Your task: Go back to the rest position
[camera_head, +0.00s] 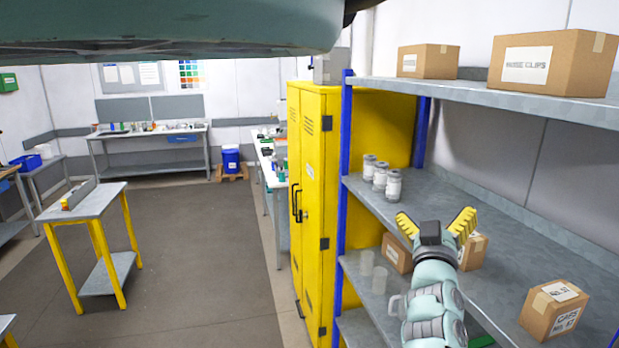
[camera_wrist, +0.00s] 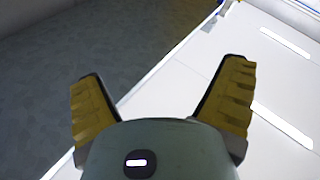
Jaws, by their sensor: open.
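My gripper (camera_head: 437,225) is at the right in the head view, in front of the blue-posted shelf rack. Its two yellow fingers are spread wide with nothing between them. The wrist view also shows my gripper (camera_wrist: 162,95) with the fingers apart and empty. Beyond the fingers there is a grey surface on the left and a pale surface with bright strips on the right. My arm hides part of the rack's lower shelves.
Several pale canisters (camera_head: 380,178) stand on the rack's middle shelf (camera_head: 490,215). Cardboard boxes (camera_head: 555,62) sit above, and another box (camera_head: 553,309) lower right. A yellow locker (camera_head: 313,200) adjoins the rack. A small yellow-legged table (camera_head: 82,203) stands left, with open floor (camera_head: 190,240) between.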

